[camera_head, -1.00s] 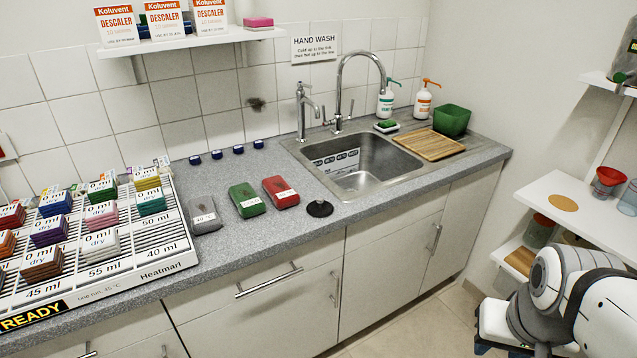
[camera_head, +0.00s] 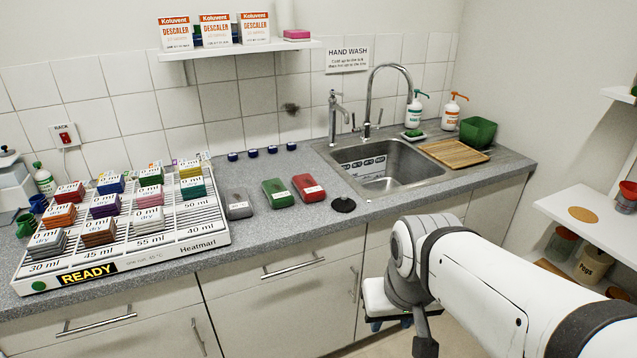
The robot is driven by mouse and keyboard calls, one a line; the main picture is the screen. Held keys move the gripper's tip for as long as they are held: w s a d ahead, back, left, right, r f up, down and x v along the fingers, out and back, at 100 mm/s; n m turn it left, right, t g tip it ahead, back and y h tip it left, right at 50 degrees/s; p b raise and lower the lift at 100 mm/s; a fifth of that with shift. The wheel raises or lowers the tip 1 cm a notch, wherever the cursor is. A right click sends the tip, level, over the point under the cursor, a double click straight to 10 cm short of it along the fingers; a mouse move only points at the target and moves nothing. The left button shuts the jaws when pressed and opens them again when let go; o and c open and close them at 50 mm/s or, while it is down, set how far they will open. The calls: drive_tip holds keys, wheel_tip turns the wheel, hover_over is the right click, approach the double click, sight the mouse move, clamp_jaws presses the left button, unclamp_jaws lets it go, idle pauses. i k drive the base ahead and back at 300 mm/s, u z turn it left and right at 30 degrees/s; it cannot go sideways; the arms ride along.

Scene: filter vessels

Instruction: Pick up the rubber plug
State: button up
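The rubber plug, a flat black disc (camera_head: 343,204), lies on the grey counter in front of the sink, near the counter's front edge. It is to the right of the red sponge and nothing covers it. My white arm comes in from the lower right. Its end, with my gripper (camera_head: 402,332), points down in front of the cabinets, below and to the right of the plug and well apart from it. The fingers are small, dark and partly hidden, so I cannot tell whether they are open.
Grey, green (camera_head: 278,193) and red (camera_head: 308,187) sponges lie left of the plug. The sink (camera_head: 385,183) with its tall tap is behind it. A white drying rack (camera_head: 190,240) of labelled sponges fills the left counter. An open-shelf unit (camera_head: 590,228) stands right.

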sight(344, 204)
drive_tip(key=z, duration=0.05)
drive_tip(key=i, duration=1)
drive_tip(key=u, duration=0.05)
